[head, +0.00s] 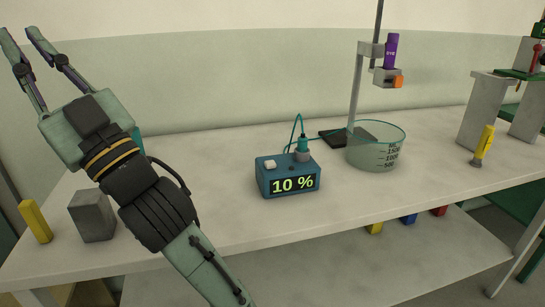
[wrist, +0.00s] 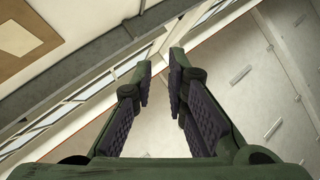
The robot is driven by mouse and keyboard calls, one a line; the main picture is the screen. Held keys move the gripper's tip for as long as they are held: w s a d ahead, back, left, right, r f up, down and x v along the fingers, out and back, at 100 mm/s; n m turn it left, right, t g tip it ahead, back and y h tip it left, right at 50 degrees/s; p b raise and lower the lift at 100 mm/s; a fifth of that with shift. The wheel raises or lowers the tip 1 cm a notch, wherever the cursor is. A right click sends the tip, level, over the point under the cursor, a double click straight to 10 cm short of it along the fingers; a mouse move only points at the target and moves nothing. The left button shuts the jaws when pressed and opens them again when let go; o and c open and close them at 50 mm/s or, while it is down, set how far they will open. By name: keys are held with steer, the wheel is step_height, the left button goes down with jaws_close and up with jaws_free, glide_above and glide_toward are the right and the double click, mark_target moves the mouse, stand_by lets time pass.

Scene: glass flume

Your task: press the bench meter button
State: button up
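The bench meter (head: 287,176) is a blue box on the white bench, near the middle of the head view. Its front display reads 10 %. A small white button (head: 269,164) sits on its top at the left, and a grey plug with a teal cable (head: 301,150) stands on its top at the right. My gripper (head: 22,32) is raised at the upper left of the head view, well away from the meter, fingers pointing up. It is open and empty; its two fingers also show apart in the wrist view (wrist: 162,78), which faces the ceiling and walls.
A glass beaker (head: 376,150) stands right of the meter, beside a stand (head: 356,90) holding a purple dye tube (head: 391,50). A grey block (head: 91,217) and a yellow block (head: 35,222) sit at left. A yellow marker-like piece (head: 484,145) stands at right. Bench front is clear.

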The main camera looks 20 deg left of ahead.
steer(key=w+a+f+m+t+h, duration=0.1)
steer(key=w, duration=0.2)
steer(key=w+a+f+m+t+h+b, duration=0.1)
steer(key=w+t+h, duration=0.1)
steer(key=w, duration=0.1)
steer(key=w+a+f+m+t+h, duration=0.1)
steer(key=w+m+h, duration=0.1)
steer(key=w, duration=0.2)
steer(key=shift+a+f+t, duration=0.15)
steer(key=shift+a+t, duration=0.1)
steer(key=shift+t, duration=0.05)
jaws_close()
steer(key=w+d+f+m+t+h+b, duration=0.1)
steer(key=w+d+f+m+h, duration=0.1)
steer(key=w+f+h, duration=0.3)
steer(key=w+d+f+m+t+h+b, duration=0.1)
steer(key=w+d+m+t+h+b, duration=0.15)
steer(key=w, duration=0.55)
steer(key=w+d+f+m+h, duration=0.2)
steer(key=d+h, duration=0.1)
steer(key=d, duration=0.3)
steer(key=w+d+f+m+g+h+b, duration=0.1)
steer(key=w+d+f+m+h, duration=0.1)
steer(key=d+h, duration=0.2)
steer(key=w+d+f+m+h, duration=0.2)
steer(key=d+h, duration=0.1)
steer(key=d, duration=0.7)
steer(key=shift+f+b, duration=0.15)
steer(key=shift+b, duration=0.2)
steer(key=shift+a, duration=0.1)
